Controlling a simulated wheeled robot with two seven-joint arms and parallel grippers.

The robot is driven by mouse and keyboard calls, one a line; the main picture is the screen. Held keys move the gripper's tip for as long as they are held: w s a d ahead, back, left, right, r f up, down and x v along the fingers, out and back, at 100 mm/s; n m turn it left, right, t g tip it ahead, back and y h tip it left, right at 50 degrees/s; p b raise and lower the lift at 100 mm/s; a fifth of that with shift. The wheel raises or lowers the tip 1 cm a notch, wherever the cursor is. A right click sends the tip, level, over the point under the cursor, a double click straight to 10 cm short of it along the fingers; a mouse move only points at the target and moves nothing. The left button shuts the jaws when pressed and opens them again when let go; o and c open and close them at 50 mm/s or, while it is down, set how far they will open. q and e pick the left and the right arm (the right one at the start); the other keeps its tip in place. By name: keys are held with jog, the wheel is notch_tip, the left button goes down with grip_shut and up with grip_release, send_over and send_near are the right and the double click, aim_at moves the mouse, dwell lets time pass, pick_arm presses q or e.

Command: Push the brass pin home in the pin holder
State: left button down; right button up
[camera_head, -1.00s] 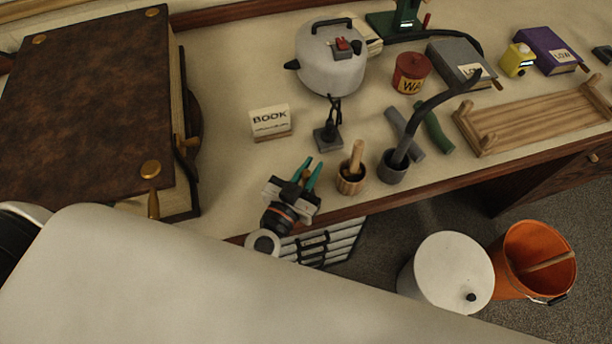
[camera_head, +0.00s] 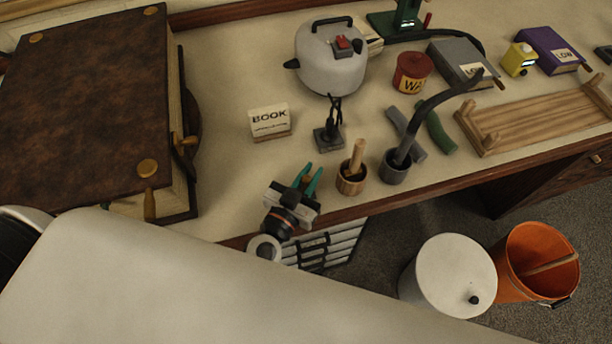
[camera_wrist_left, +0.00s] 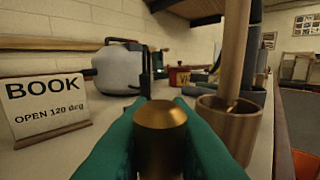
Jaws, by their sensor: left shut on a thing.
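My left gripper (camera_head: 309,174) is over the front edge of the table, its green fingers pointing toward the back of the table. In the left wrist view the green fingers (camera_wrist_left: 157,140) are closed on both sides of a brass cylinder with a rounded top, which looks like the brass pin (camera_wrist_left: 160,115). The fingers hide its sides, and its lower end is out of view. I cannot make out a pin holder for certain. A small grey block with dark upright parts (camera_head: 328,139) stands behind the gripper. My right gripper is not in view.
A wooden cup (camera_head: 351,183) with a stick stands just right of the gripper, beside a dark cup (camera_head: 393,170) holding a curved black rod. A BOOK sign (camera_head: 270,122) and a grey kettle (camera_head: 331,68) stand behind. A large brown book (camera_head: 80,100) fills the left.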

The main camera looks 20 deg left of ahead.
pick_arm(q)
jog(key=c, duration=1.3)
grip_release()
jog(key=s, duration=0.3)
jog(key=s+a+b, duration=0.1)
jog(key=s, duration=0.3)
jog(key=s+a, duration=0.1)
jog(key=s, duration=0.2)
jog(key=shift+s+f+b, duration=0.1)
jog(key=shift+s+b, duration=0.2)
jog(key=shift+b, duration=0.05)
jog(key=shift+s+a, duration=0.1)
jog(key=shift+s, duration=0.55)
